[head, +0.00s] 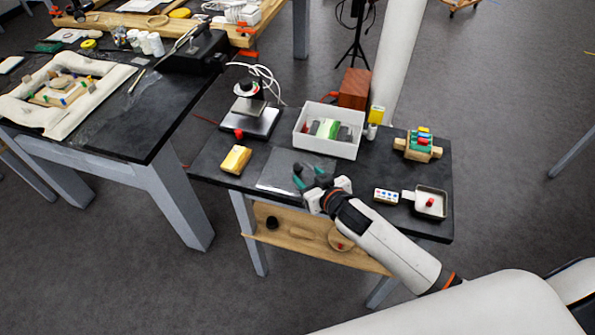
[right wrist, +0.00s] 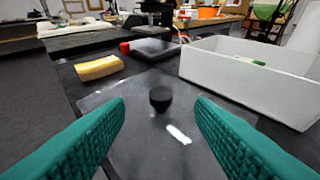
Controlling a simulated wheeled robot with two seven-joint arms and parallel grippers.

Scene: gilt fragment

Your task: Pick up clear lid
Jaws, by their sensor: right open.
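The clear lid (head: 275,180) is a flat, see-through sheet lying on the front middle of the black table. In the right wrist view the lid (right wrist: 130,130) has a small black knob (right wrist: 160,98) standing up from it. My right gripper (head: 311,175), with green ribbed fingers, is open and empty at the right part of the lid. In the right wrist view the knob appears between the two fingers, a little ahead of them, with clear space on both sides. The gripper hides part of the lid and the knob in the head view. My left gripper is not in view.
A white bin (head: 345,146) with items stands behind the lid. A yellow block (head: 235,159) lies to its left. A black-and-silver stand (head: 249,115) is behind left. A small tray (head: 431,203) and a coloured-block holder (head: 418,147) sit to the right.

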